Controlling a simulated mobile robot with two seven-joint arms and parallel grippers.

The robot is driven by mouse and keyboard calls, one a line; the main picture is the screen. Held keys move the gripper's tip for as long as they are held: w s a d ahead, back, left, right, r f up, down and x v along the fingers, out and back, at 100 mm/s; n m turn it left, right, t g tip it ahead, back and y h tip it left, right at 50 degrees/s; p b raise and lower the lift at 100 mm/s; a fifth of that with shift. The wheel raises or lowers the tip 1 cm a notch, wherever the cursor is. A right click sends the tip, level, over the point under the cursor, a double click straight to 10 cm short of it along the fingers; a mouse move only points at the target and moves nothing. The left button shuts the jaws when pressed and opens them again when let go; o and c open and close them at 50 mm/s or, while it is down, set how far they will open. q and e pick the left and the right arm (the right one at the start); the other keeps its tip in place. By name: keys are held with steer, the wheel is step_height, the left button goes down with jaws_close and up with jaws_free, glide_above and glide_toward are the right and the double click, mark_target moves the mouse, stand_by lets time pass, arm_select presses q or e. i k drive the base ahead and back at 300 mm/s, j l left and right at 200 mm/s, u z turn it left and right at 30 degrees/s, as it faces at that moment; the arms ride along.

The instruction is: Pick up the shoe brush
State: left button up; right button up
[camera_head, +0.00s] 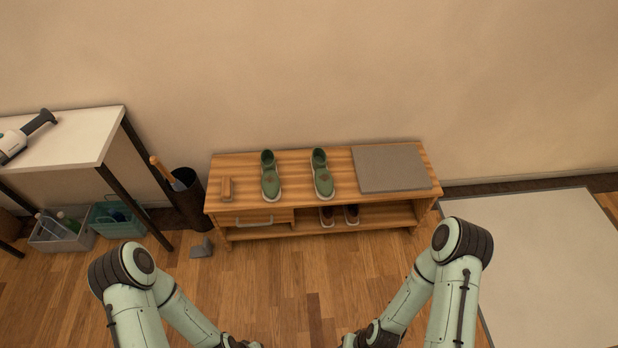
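A small wooden brush-like object (226,188), which looks like the shoe brush, lies on the left end of the low wooden bench (298,160). It is left of a pair of green shoes, the left one (270,176) and the right one (322,174). Its bristles cannot be made out. Both of my arms reach forward from the bottom of the view, in front of the bench and well short of the brush. Their wrists run to the bottom edge, and the gripper fingers are cut off there.
A grey cushion (390,168) covers the bench's right end. A dark bin (188,200) stands left, near a white table (70,140). A grey object (202,249) lies on the floor.

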mark_target(227, 183)
steer(key=i+j+z, duration=0.4)
steer(key=j, duration=0.25)
steer(key=i+j+z, duration=0.25)
steer(key=j, duration=0.15)
steer(key=j+z, duration=0.2)
steer(key=j, duration=0.15)
steer(key=i+j+z, duration=0.2)
steer(key=j, duration=0.25)
steer(key=k, duration=0.1)
